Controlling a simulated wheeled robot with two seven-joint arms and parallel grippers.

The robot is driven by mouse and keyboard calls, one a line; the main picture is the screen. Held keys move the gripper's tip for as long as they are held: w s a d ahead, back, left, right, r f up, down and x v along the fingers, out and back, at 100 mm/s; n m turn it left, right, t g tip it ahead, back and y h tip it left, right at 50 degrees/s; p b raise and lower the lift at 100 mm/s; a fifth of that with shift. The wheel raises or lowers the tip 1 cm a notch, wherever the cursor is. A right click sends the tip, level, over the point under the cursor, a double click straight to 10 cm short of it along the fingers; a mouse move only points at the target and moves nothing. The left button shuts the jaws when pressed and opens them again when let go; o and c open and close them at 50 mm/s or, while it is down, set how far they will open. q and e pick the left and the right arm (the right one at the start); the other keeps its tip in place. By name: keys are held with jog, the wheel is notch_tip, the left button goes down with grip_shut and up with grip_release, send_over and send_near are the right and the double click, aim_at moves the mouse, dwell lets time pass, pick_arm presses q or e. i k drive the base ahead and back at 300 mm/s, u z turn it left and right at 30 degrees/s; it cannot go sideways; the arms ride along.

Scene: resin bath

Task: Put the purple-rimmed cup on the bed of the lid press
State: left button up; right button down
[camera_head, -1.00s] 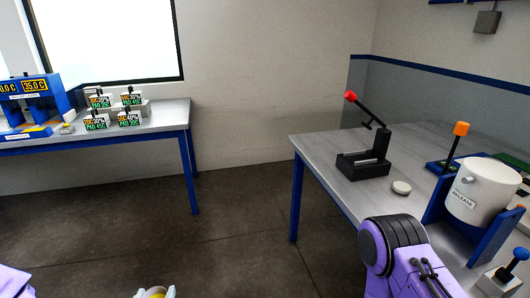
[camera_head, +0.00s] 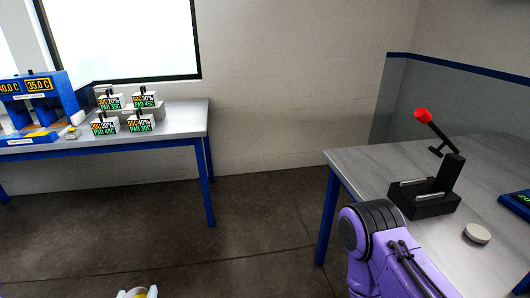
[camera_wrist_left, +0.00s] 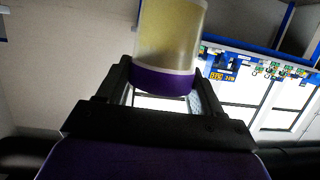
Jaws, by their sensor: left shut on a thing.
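The purple-rimmed cup (camera_wrist_left: 168,45) is held between the black fingers of my left gripper (camera_wrist_left: 163,92) in the left wrist view. The cup is translucent with yellowish contents, and its purple band lies at the fingers. In the head view only the top of my left gripper (camera_head: 137,293) and a bit of yellow show at the bottom edge. A black press with a red-tipped raised lever (camera_head: 425,198), which looks like the lid press, stands on the right table, apart from the cup. Its low bed looks empty. My right gripper is out of view.
A round pale disc (camera_head: 477,233) lies near the press on the right table (camera_head: 365,165). The left table (camera_head: 185,118) carries a blue device with displays (camera_head: 38,100) and several small labelled blocks (camera_head: 138,124). Open floor (camera_head: 250,225) lies between the tables.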

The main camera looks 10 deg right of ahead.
aim_at(422, 191)
jog(key=i, duration=3.1)
jog(key=z, duration=3.95)
